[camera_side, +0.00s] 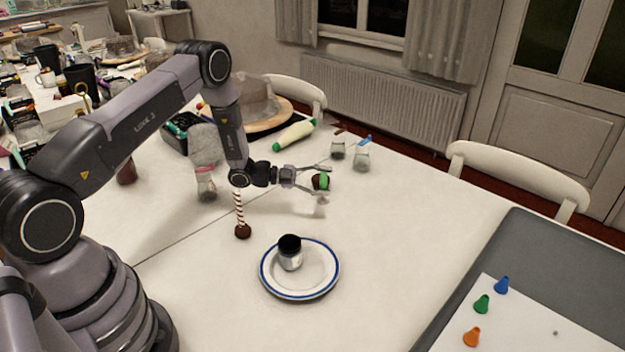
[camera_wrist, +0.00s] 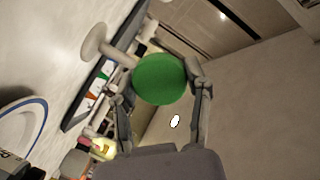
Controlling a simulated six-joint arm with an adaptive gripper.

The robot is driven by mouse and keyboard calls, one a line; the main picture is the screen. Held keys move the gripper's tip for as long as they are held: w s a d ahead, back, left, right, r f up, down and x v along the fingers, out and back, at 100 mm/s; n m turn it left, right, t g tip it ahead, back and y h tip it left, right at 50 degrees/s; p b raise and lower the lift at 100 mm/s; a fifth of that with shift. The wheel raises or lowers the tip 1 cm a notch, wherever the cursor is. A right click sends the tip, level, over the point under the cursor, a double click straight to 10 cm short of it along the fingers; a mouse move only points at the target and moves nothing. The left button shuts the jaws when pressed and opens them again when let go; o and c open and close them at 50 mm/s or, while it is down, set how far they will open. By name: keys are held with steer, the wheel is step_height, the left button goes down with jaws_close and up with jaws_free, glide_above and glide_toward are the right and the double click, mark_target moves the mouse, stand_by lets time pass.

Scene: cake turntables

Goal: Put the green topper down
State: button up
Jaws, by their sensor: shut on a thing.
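My gripper (camera_side: 322,175) is shut on the green topper (camera_side: 324,182), above the white table. In the wrist view, the topper shows as a round green face (camera_wrist: 160,79) between the two fingers (camera_wrist: 160,90). A pale stem and disc (camera_wrist: 95,42) extend from behind the green face. In the side view, a small pale piece (camera_side: 320,203) shows just below the topper. I cannot tell whether it is joined to the topper or whether it touches the table.
A blue-rimmed plate (camera_side: 325,285) bears a black-lidded jar (camera_side: 290,253). A striped stick with a brown ball (camera_side: 242,230) stands left of it. Glass jars (camera_side: 362,158) and a rolling pin (camera_side: 294,135) lie behind.

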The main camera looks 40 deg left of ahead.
mark_target(323, 199)
steer(key=shift+f, duration=3.05)
steer(key=shift+f, duration=0.15)
steer(key=o, duration=0.8)
